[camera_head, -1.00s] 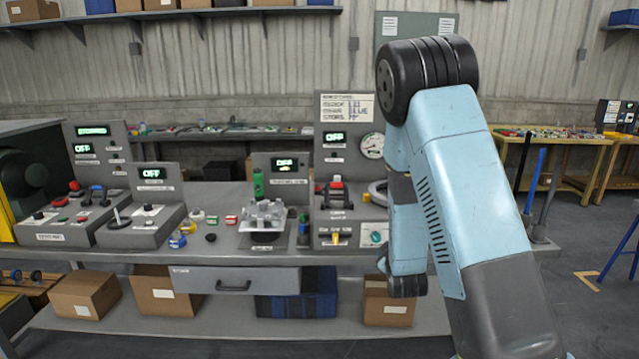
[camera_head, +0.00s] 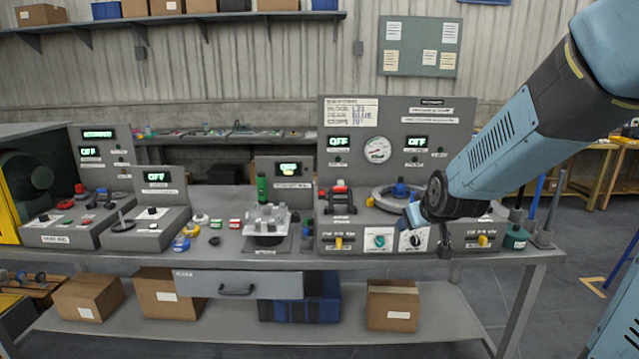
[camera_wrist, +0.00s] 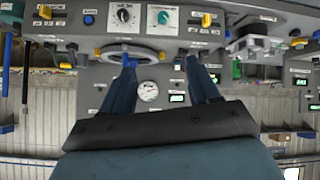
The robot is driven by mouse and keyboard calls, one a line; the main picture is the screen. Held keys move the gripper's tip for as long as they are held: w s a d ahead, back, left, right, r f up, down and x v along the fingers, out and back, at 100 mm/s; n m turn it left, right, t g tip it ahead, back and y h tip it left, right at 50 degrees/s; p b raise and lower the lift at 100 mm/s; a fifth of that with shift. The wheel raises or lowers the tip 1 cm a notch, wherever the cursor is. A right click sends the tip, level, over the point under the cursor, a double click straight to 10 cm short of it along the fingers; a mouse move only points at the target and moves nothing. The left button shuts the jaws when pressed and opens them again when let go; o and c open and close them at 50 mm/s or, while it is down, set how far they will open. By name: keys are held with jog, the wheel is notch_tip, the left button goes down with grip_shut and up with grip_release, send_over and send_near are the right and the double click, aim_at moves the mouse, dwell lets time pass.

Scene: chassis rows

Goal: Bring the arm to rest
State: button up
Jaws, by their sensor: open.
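My gripper (camera_head: 428,232) hangs in front of the right part of the bench's control panel, close to a black and a teal knob. My blue arm reaches to it from the right edge of the head view. In the wrist view my gripper (camera_wrist: 160,68) shows two dark blue fingers spread apart. Nothing sits between them; a round gauge (camera_wrist: 148,91) shows in the gap behind. The head view also shows this gauge (camera_head: 377,149). Whether a finger touches the panel cannot be told.
The grey bench (camera_head: 330,262) carries control boxes, a clear fixture (camera_head: 267,220) and a ring-shaped part (camera_head: 397,196) behind my gripper. A drawer (camera_head: 240,284) hangs below the top. Cardboard boxes (camera_head: 392,305) stand on the lower shelf. The floor at right looks mostly clear.

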jog(key=s+r+m+g, duration=0.1)
jog(key=s+r, duration=0.3)
jog(key=s, duration=0.8)
jog(key=s+r+m+g, duration=0.2)
jog(key=s+r+g, duration=0.1)
jog(key=s, duration=0.9)
jog(key=shift+d+r, duration=0.45)
jog(key=shift+r, duration=0.25)
